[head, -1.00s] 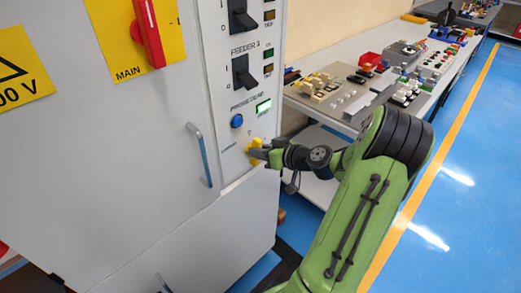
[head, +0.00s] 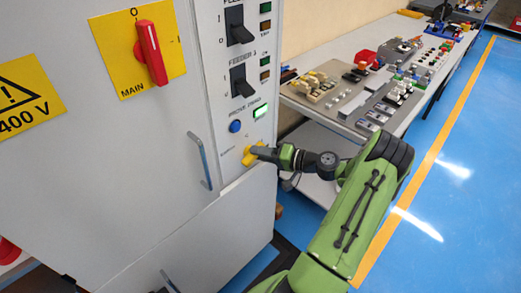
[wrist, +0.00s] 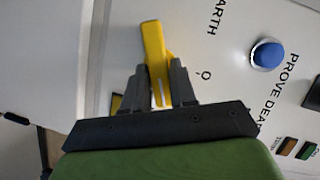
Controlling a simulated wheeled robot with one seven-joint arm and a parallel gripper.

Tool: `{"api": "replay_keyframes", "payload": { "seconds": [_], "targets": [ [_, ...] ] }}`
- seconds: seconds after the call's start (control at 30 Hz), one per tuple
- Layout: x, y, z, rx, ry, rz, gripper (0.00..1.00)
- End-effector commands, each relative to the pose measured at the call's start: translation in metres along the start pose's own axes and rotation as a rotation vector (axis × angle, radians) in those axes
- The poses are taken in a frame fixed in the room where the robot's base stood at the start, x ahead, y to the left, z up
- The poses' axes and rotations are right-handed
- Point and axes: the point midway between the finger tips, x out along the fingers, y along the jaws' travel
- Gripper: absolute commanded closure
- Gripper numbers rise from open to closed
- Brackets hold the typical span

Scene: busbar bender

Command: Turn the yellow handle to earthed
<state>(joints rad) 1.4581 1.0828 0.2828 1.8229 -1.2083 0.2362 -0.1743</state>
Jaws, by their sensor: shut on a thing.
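The yellow handle (head: 249,154) sits low on the grey cabinet's control strip, below the blue button. In the wrist view the yellow handle (wrist: 153,45) stands between the fingers of my gripper (wrist: 158,85), with its far end sticking out beyond the fingertips toward the top of the picture. The "EARTH" lettering (wrist: 215,15) is to its upper right and an "O" mark (wrist: 206,74) to its right. My gripper (head: 259,152) is shut on the handle in the head view, hiding part of it. The handle's exact angle is hard to tell.
The blue button (head: 235,126) and lit green indicator (head: 260,112) are just above the handle. A cabinet door pull (head: 200,160) stands out to the left. The red main switch (head: 151,52) is higher up. A workbench (head: 345,105) with parts runs behind my arm.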

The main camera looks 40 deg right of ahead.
Motion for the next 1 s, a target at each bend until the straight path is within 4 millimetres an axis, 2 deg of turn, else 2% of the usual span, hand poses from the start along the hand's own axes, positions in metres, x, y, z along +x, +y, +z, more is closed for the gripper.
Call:
{"api": "replay_keyframes", "payload": {
  "seconds": [0.2,0.5,1.0],
  "targets": [
    [0.0007,0.0023,0.0001,0.168,0.001,-0.072,1.00],
    [0.0012,0.0048,0.0007,0.328,0.000,-0.139,1.00],
    [0.0014,0.0060,0.0012,0.403,0.000,-0.168,1.00]
  ]
}}
